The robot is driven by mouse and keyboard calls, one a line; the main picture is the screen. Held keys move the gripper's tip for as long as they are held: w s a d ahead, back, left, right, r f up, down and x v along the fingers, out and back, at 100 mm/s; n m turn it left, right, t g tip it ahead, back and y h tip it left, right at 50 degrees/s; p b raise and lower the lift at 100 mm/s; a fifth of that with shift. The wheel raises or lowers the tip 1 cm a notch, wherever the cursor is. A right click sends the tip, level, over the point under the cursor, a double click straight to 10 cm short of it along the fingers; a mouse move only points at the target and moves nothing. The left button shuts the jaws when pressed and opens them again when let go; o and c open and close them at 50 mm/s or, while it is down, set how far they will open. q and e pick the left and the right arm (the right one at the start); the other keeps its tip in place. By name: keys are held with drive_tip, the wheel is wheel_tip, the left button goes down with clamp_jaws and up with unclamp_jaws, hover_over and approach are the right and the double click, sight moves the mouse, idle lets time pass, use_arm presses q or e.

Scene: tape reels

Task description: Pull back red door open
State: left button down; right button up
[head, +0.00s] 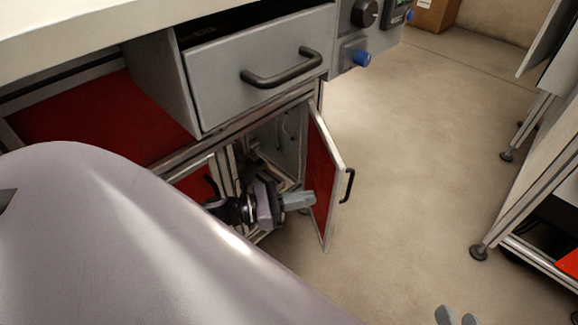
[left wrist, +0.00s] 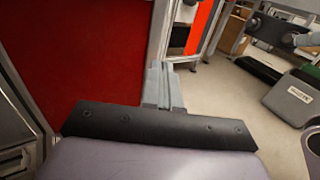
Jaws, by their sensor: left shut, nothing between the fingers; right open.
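A red door (head: 321,170) with a pale metal frame stands swung out from the lower cabinet in the head view. Its black handle (head: 348,185) is on the right, outer side. My left gripper (head: 312,199) is shut and empty, its fingertips overlapping the inner side of this door; I cannot tell whether they touch it. In the left wrist view the shut fingers (left wrist: 163,88) lie beside a red panel (left wrist: 75,50). A second red door (head: 192,186) is left of the opening, partly hidden by my arm. My right gripper (head: 456,316) is open at the bottom edge, empty.
A grey drawer (head: 235,80) with a dark handle sits pulled out above the cabinet. A blue knob (head: 362,58) is on a panel beside it. Floor (head: 410,160) right of the open door is clear. Another metal-framed table (head: 535,170) stands at the right.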

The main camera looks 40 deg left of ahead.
sight(335, 193)
use_arm(q)
drive_tip(key=shift+x, duration=2.25)
use_arm(e)
drive_tip(key=shift+w+a, duration=0.1)
drive_tip(key=shift+a, duration=0.2)
use_arm(q)
drive_tip(key=shift+w, duration=0.1)
